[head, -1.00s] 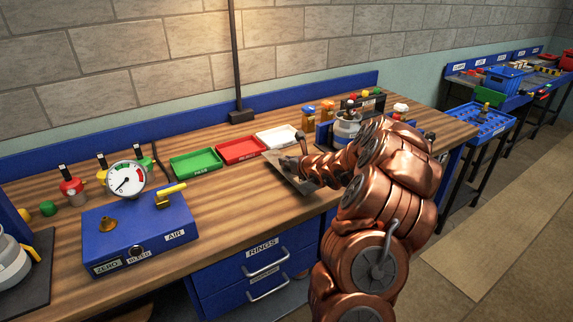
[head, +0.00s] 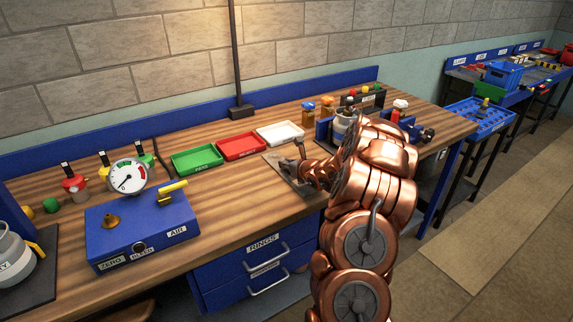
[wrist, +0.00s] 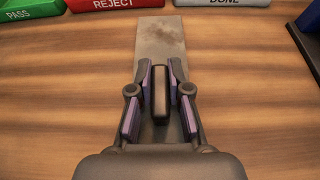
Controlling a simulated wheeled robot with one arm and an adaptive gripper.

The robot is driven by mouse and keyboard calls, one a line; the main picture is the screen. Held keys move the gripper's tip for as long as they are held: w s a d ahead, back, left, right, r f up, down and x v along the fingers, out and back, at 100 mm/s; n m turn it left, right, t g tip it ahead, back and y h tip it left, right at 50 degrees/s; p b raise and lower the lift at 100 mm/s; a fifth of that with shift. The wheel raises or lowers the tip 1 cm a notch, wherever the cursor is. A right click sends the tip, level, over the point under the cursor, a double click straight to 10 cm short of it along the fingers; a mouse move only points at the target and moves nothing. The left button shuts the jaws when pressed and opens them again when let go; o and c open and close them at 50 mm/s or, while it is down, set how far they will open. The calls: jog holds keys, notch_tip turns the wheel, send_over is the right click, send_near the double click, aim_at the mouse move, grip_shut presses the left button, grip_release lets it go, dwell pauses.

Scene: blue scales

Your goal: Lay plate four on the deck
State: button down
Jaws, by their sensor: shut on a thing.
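My gripper (wrist: 160,88) is shut on a narrow dark block (wrist: 160,92), with one finger pad on each side. Under the block is a flat grey rectangular plate (wrist: 165,38), long and slightly stained, pointing away toward the trays. The plate also shows in the head view (head: 279,170), low over or on the wooden bench. I cannot tell whether the block is part of the plate, or whether the plate touches the bench. No number is legible on it, so I cannot tell which piece is plate four or which is the deck. My wrist hides the plate's near end.
Green PASS (head: 196,160), red REJECT (head: 241,147) and white DONE (head: 280,134) trays stand behind. A blue AIR box with a dial (head: 128,177) is left. Bottles and a dark rack (head: 372,98) stand beyond my arm. Bare bench lies between box and plate.

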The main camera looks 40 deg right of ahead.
jog(key=shift+f, duration=0.1)
jog(key=c, duration=1.1)
grip_release()
jog(key=shift+s+r, duration=0.25)
jog(key=shift+s, duration=0.2)
notch_tip(320, 180, up, 4)
jog(key=b, duration=0.3)
send_over(305, 187)
jog(key=shift+r, duration=0.2)
